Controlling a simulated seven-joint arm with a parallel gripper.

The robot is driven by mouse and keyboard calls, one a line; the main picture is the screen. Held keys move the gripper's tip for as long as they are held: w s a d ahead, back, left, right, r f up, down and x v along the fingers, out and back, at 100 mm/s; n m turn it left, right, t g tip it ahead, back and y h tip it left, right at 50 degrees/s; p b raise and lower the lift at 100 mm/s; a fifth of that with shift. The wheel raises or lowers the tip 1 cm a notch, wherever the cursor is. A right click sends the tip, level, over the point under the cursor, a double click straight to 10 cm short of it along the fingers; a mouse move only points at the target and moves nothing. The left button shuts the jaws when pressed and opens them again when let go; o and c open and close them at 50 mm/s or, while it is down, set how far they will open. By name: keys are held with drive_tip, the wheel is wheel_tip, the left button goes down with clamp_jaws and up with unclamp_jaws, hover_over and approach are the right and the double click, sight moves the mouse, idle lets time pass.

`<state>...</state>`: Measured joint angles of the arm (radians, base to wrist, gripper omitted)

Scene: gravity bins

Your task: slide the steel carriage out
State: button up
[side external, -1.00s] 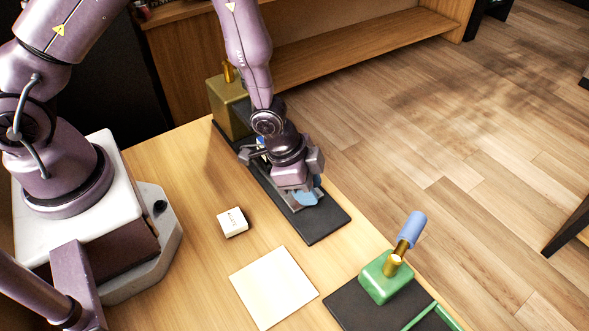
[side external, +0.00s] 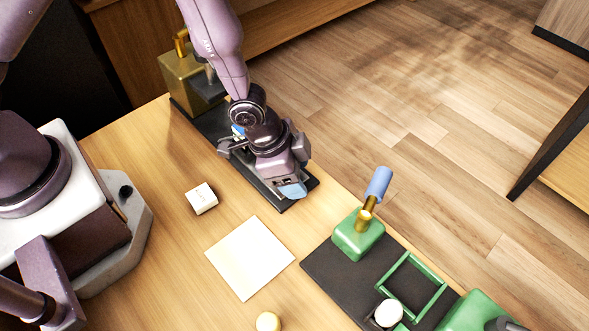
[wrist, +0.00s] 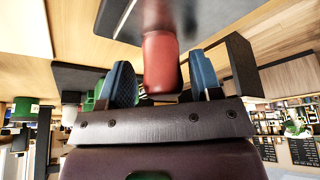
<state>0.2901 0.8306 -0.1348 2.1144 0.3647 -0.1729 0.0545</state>
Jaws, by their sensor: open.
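A long black base (side external: 212,122) runs along the table's far edge, with a brass-coloured box (side external: 180,78) at its far end. My gripper (side external: 290,188) is low over the base's near end, and its blue fingertips show there. In the wrist view my gripper (wrist: 163,82) is open, with a red handle (wrist: 160,62) between its blue pads. The handle joins a blurred grey metal part (wrist: 165,12), apparently the steel carriage. Gaps show beside the handle. My gripper and wrist hide the carriage in the side view.
A small white block (side external: 201,198), a pale square (side external: 250,258) and a yellowish ball (side external: 268,321) lie on open table.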

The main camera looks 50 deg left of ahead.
drive_tip(key=v, duration=1.3)
drive_tip(key=s+a+r+n+g+y, duration=0.1)
drive_tip(key=s+a+r+n+y, duration=0.15)
drive_tip(key=a, duration=0.25)
drive_tip(key=s+a+r+n+g+y, duration=0.1)
drive_tip(key=s+a+r+n, duration=0.15)
drive_tip(key=a, duration=0.25)
drive_tip(key=s+a+r+n+t, duration=0.2)
drive_tip(key=s+r, duration=0.1)
drive_tip(key=r, duration=0.4)
drive_tip(key=s+a+r+n+t, duration=0.2)
drive_tip(key=s+r, duration=0.1)
drive_tip(key=r, duration=0.5)
drive_tip(key=shift+s+r, duration=0.15)
drive_tip(key=shift+s, duration=0.05)
